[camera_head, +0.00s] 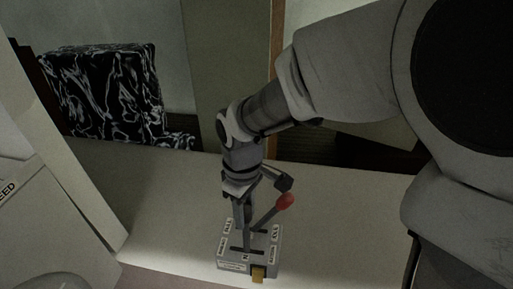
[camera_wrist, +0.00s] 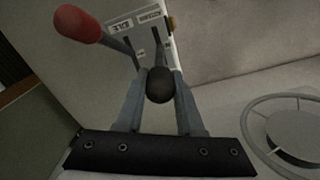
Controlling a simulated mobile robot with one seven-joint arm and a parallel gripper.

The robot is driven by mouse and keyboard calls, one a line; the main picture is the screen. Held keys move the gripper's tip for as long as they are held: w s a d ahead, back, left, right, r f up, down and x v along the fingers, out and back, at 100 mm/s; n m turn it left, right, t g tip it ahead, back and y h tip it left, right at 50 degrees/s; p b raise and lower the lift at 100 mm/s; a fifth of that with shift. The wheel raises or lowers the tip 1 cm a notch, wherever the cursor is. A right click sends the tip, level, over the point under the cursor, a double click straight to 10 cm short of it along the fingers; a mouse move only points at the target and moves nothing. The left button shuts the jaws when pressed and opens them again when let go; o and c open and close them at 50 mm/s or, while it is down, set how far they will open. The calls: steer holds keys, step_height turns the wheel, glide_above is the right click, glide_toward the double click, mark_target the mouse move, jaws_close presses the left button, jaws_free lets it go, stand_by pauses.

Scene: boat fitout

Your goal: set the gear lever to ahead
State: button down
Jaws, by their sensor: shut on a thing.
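A grey control box (camera_head: 232,266) stands on the pale counter, with labels and slots on its top; it also shows in the wrist view (camera_wrist: 142,42). One lever has a red knob (camera_head: 284,201) and leans to the right in the head view. The red knob (camera_wrist: 77,24) is at the upper left of the wrist view, clear of the fingers. The other lever has a black knob (camera_wrist: 159,85) and appears to be the gear lever. My gripper (camera_wrist: 160,90) is shut on it, a finger on either side of the knob. In the head view my gripper (camera_head: 243,212) hides most of this lever.
The pale counter (camera_head: 170,200) is clear around the box. A black-and-white patterned block (camera_head: 105,95) stands at the back left. A grey panel (camera_head: 40,225) is at the left. A round grey ring-shaped fitting (camera_wrist: 295,135) lies right of my gripper in the wrist view.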

steer(key=shift+a, duration=0.1)
stand_by(0.4)
steer(key=a+f+h+p, duration=0.2)
steer(key=a+h+p, duration=0.1)
steer(key=a, duration=0.6)
steer(key=shift+w+a+f+h+p, duration=0.35)
steer(key=shift+f+h+p, duration=0.05)
steer(key=shift+p, duration=0.05)
steer(key=c, duration=0.5)
jaws_free()
steer(key=shift+a+f, duration=0.1)
